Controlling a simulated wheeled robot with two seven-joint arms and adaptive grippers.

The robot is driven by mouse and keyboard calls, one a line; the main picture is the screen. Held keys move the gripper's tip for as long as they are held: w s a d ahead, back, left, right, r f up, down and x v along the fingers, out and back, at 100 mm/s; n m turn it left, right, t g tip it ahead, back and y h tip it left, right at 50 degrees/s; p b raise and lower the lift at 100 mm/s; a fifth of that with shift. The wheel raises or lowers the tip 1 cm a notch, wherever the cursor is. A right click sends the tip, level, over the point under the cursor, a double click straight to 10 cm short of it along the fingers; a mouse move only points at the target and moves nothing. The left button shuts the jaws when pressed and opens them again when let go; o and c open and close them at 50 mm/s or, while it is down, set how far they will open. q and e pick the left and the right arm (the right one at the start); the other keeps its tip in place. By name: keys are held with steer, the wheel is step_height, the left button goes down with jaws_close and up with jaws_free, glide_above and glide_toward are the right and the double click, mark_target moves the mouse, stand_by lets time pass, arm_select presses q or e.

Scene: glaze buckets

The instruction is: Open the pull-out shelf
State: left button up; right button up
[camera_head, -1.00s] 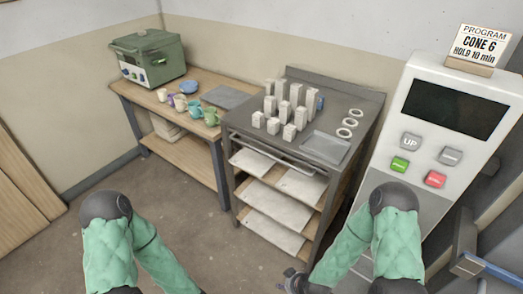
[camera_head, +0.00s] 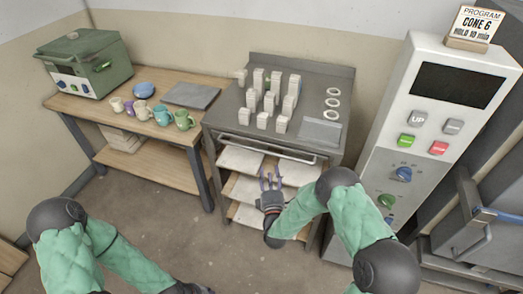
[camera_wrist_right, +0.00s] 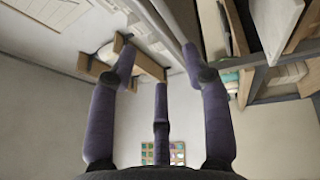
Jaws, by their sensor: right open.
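The pull-out shelf is under the top of the grey metal cart (camera_head: 335,80); its pale front bar (camera_head: 262,149) runs across the cart's front. It looks pushed in. My right gripper (camera_head: 269,180) is in front of the cart, a little below the bar and apart from it, with its purple-grey fingers spread and empty. In the right wrist view my right gripper (camera_wrist_right: 158,68) shows open, with pale edges and boards beyond its tips; which edge is the bar, I cannot tell. My left gripper (camera_head: 190,288) is mostly cut off at the bottom edge.
White boards (camera_head: 238,160) fill the cart's lower levels. White blocks (camera_head: 262,122) and rings (camera_head: 332,102) stand on top. A wooden table (camera_head: 100,108) with cups is on the left, a control panel (camera_head: 425,90) on the right. The floor (camera_head: 165,215) in front is clear.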

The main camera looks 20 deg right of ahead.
mark_target(268, 152)
steer(key=b+x, duration=0.2)
steer(key=x, duration=0.8)
steer(key=shift+w+d, duration=0.1)
steer(key=shift+w, duration=0.1)
jaws_close()
